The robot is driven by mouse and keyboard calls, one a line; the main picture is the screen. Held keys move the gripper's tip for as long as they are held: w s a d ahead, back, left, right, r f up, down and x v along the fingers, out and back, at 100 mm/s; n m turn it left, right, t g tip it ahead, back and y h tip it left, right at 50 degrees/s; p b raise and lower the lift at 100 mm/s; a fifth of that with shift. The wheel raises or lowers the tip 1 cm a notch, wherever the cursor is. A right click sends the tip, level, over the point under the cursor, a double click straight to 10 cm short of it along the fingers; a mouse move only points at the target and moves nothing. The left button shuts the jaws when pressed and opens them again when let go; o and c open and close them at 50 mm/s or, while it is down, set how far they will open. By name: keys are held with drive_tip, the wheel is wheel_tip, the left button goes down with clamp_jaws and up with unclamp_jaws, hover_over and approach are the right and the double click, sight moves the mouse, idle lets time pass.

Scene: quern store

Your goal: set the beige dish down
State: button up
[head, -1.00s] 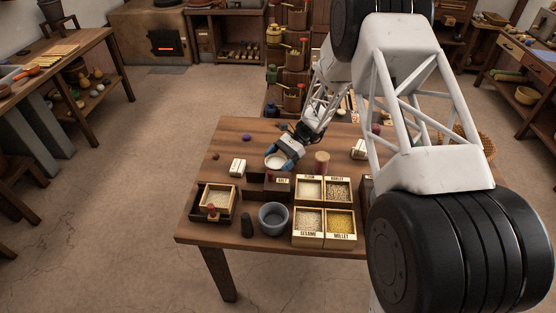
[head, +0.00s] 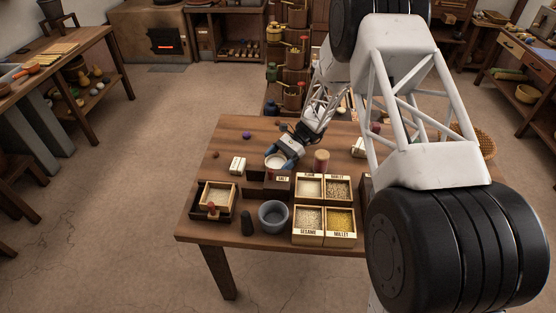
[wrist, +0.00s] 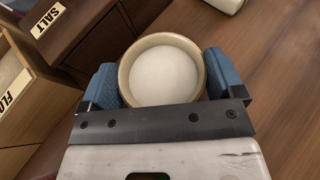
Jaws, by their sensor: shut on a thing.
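The beige dish (wrist: 130,61) is a round bowl with white contents. It sits between the two blue finger pads of my gripper (wrist: 166,78) in the wrist view. In the head view the dish (head: 275,164) shows small, with my gripper (head: 280,160) shut on it from the right. It is behind the dark wooden box with the SALT label (head: 283,179), which is beside it in the wrist view. The dish looks level and near the wooden table top (head: 225,150). I cannot tell whether its underside touches the wood.
Labelled grain boxes, including sesame (head: 308,232) and millet (head: 341,236), stand in front. A grey bowl (head: 273,228) and a dark upright piece (head: 247,222) are at the front left.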

drive_tip(key=o, duration=0.8)
drive_tip(key=shift+c, duration=0.2)
drive_tip(key=shift+w, duration=0.1)
drive_tip(key=shift+v, duration=3.75)
